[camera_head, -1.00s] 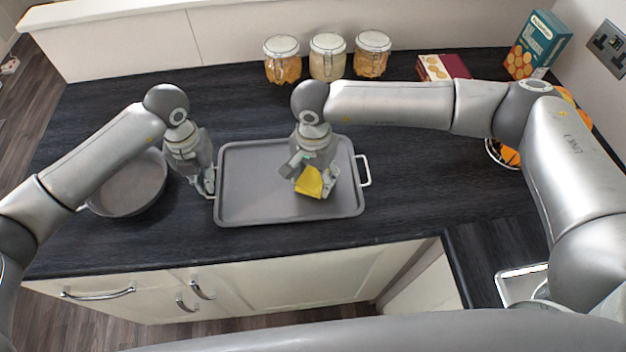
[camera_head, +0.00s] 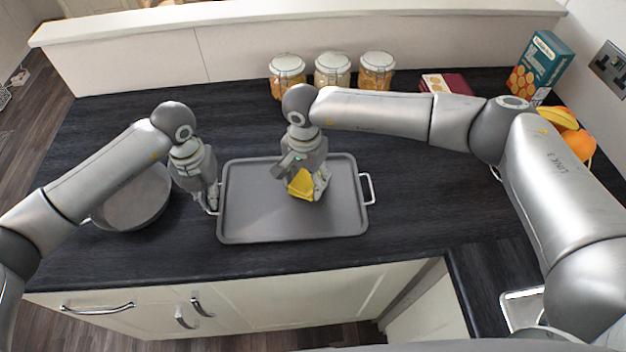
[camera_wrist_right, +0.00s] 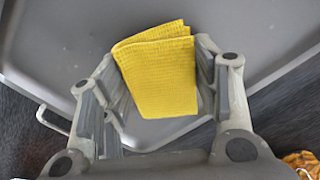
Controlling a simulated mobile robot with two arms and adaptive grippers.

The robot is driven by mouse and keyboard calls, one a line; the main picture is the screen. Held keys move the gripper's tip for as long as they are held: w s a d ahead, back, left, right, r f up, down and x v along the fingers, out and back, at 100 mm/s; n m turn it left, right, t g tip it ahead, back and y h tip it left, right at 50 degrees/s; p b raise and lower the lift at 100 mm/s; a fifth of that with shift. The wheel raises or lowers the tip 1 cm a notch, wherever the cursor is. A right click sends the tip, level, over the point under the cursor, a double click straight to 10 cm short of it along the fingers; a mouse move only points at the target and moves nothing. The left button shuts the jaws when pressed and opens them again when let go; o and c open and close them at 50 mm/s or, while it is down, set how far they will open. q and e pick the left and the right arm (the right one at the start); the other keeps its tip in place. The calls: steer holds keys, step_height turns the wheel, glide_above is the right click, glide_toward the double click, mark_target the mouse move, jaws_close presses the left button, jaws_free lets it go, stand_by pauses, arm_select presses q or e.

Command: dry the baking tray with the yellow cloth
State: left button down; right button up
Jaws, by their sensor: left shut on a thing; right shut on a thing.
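The grey baking tray (camera_head: 339,222) lies flat on the dark counter, with a wire handle at each short end. My left gripper (camera_head: 212,205) is shut on the tray's left handle. My right gripper (camera_head: 308,190) is over the middle of the tray, shut on the folded yellow cloth (camera_head: 300,184). In the right wrist view the cloth (camera_wrist_right: 160,75) sits between the fingers, with the tray (camera_wrist_right: 240,25) behind it. Whether the cloth touches the tray is hard to tell. No water shows clearly on the tray.
A grey pan (camera_head: 133,203) stands left of the tray, partly under my left arm. Several glass jars (camera_head: 332,70), a red box (camera_head: 446,83) and a teal box (camera_head: 541,62) stand at the back. Fruit (camera_head: 578,142) is at the right. The counter right of the tray is clear.

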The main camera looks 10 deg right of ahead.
mark_target(289, 200)
steer(key=shift+w+a+f, duration=0.1)
steer(key=shift+w+a, duration=0.15)
steer(key=shift+a, duration=0.35)
steer(key=shift+w+a+r, duration=0.1)
steer(key=shift+w+a, duration=0.2)
steer(key=shift+a, duration=0.35)
steer(key=shift+w+a+f, duration=0.1)
steer(key=shift+w+a, duration=0.15)
steer(key=shift+a, duration=0.35)
steer(key=shift+s+a, duration=0.3)
steer(key=shift+a, duration=0.8)
steer(key=shift+s+a, duration=0.35)
steer(key=shift+a, duration=0.7)
steer(key=shift+s+a, duration=0.3)
steer(key=shift+a, duration=0.8)
steer(key=shift+s+a, duration=0.15)
steer(key=shift+s, duration=1.1)
steer(key=shift+s+a, duration=0.1)
steer(key=shift+s, duration=1.15)
steer(key=shift+s+d, duration=0.45)
steer(key=shift+d, duration=0.6)
steer(key=shift+s+d, duration=0.5)
steer(key=shift+d, duration=0.55)
steer(key=shift+s+d, duration=0.45)
steer(key=shift+d, duration=0.6)
